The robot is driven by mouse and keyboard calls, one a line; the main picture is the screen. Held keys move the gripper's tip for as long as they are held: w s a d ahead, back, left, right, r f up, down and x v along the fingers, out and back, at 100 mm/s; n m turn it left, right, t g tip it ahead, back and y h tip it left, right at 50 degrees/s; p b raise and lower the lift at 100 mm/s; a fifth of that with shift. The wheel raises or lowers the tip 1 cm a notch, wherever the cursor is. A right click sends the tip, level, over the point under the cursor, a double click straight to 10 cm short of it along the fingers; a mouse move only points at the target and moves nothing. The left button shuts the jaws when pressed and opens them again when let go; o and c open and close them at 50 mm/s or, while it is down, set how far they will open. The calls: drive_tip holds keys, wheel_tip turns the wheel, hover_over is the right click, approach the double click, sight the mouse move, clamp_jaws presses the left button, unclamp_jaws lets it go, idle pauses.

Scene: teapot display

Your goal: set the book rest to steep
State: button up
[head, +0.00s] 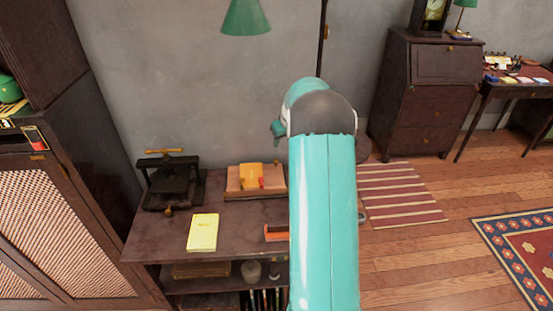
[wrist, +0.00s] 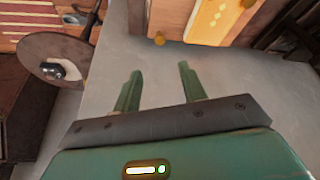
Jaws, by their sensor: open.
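A low light-wood stand with an orange panel and a small red piece, which looks like the book rest (head: 236,186), sits at the back of the dark bench (head: 150,240) in the head view. Its slope setting is too small to read there. In the wrist view, an orange board with a yellow panel (wrist: 209,18) and brass knobs shows beyond the fingers; I cannot tell if it is the same stand. My gripper (wrist: 157,68) is open, with nothing between its green fingers, apart from the board. My arm hides it in the head view.
A black press (head: 172,184) with a brass handle stands left of the stand. A yellow pad (head: 203,232) and an orange-red box (head: 275,232) lie nearer the bench's front. A round brown disc (wrist: 38,48) with a black knob is left of the fingers in the wrist view.

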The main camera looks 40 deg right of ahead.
sight(276, 160)
drive_tip(key=x, duration=1.3)
drive_tip(key=shift+f, duration=0.2)
drive_tip(key=shift+c, duration=0.2)
clamp_jaws()
